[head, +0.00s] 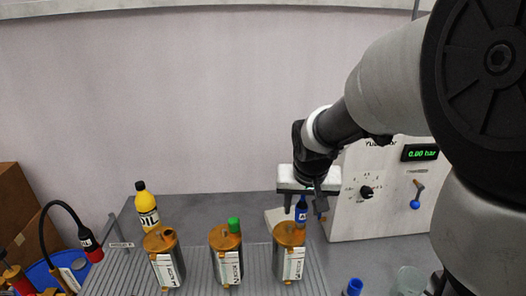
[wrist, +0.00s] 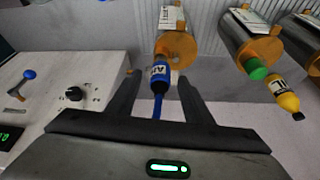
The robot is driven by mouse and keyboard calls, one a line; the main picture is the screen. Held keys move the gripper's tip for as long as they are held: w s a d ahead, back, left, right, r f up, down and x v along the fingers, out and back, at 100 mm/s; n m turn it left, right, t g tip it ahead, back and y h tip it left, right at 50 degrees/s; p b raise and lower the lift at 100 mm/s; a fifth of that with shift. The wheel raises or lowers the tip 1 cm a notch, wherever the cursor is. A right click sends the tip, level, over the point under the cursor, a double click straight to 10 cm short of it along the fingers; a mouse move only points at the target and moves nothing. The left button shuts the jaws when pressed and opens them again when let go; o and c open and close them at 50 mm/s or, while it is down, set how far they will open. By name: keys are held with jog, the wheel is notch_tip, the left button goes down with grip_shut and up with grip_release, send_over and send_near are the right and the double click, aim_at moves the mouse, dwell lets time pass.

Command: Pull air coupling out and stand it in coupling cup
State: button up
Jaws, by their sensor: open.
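The blue air coupling (head: 301,210) stands on the orange top of the right-hand cylinder (head: 289,236), seemingly seated in it. In the wrist view the coupling (wrist: 160,75) shows a white-lettered label and a blue hose (wrist: 157,106) running toward my gripper. My gripper (wrist: 158,82) is open, with one finger on each side of the coupling and a gap visible on both sides. In the head view my gripper (head: 303,201) is above the right-hand cylinder. A small blue cup (head: 354,287) and a pale round cup (head: 410,280) stand at the lower right; I cannot tell which is the coupling cup.
The middle cylinder (head: 226,239) has a green cap; another cylinder (head: 161,242) stands left of it. A yellow oil bottle (head: 147,207) is behind. A blue tub (head: 62,272) with a black-and-red coupling is far left. The white pump box (head: 385,195) reads 0.00 bar.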

aim_at(300, 216)
jog(key=x, duration=0.6)
jog(key=shift+w+f+b, duration=0.1)
jog(key=shift+f+b, duration=0.1)
jog(key=shift+b, duration=0.1)
grip_shut()
jog(key=shift+r+p, duration=0.5)
jog(key=shift+r, duration=0.3)
dwell(0.6)
jog(key=shift+r+p, duration=1.3)
jog(key=shift+r, duration=0.55)
